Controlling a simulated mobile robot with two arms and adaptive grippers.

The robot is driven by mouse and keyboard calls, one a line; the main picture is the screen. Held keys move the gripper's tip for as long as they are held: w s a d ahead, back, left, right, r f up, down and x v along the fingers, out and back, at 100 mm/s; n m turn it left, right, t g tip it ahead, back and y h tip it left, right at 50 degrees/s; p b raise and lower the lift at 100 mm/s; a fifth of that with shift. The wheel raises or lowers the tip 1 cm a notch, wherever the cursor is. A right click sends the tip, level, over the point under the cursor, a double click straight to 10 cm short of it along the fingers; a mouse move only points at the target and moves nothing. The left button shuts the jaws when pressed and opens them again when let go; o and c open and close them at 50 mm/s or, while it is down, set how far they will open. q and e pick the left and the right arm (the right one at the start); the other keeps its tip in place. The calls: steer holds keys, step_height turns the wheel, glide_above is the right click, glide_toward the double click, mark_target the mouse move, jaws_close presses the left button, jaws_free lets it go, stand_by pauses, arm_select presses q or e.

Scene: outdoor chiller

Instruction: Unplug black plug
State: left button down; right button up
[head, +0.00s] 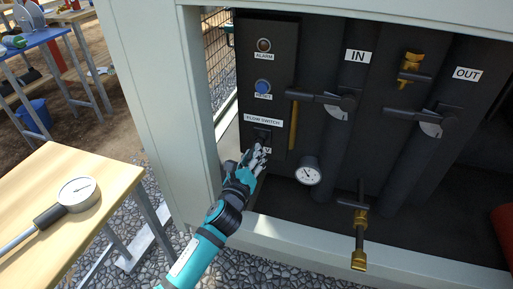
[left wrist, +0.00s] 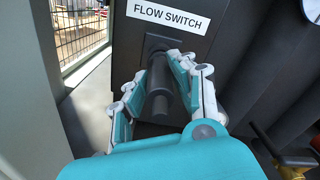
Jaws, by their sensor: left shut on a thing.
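The black plug (left wrist: 160,88) sits under the FLOW SWITCH label on the dark control panel (head: 268,60). In the left wrist view it points out of its socket toward me, and I cannot tell whether it is fully seated. My left gripper (head: 259,152) is at the lower part of the panel, with its fingers on both sides of the plug, shut on it. The left wrist view shows the fingers (left wrist: 157,95) around the plug. In the head view the fingers hide most of the plug. My right gripper is in neither view.
To the right are IN and OUT pipes with valve handles (head: 335,100), a pressure gauge (head: 308,171) and a brass valve (head: 359,222). The pale cabinet frame (head: 165,110) stands left of the panel. A wooden table (head: 110,175) with a dial gauge (head: 78,195) is at left.

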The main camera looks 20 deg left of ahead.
arm_select(q)
steer(key=shift+s, duration=0.6)
steer(key=shift+s+r, duration=0.1)
steer(key=shift+s, duration=0.25)
steer(key=shift+s+a+p, duration=0.1)
steer(key=shift+s+p, duration=0.4)
steer(key=shift+s, duration=0.75)
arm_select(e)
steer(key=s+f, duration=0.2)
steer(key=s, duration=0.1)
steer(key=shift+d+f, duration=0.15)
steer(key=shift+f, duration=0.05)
arm_select(q)
steer(key=c, duration=1.8)
jaws_free()
jaws_close()
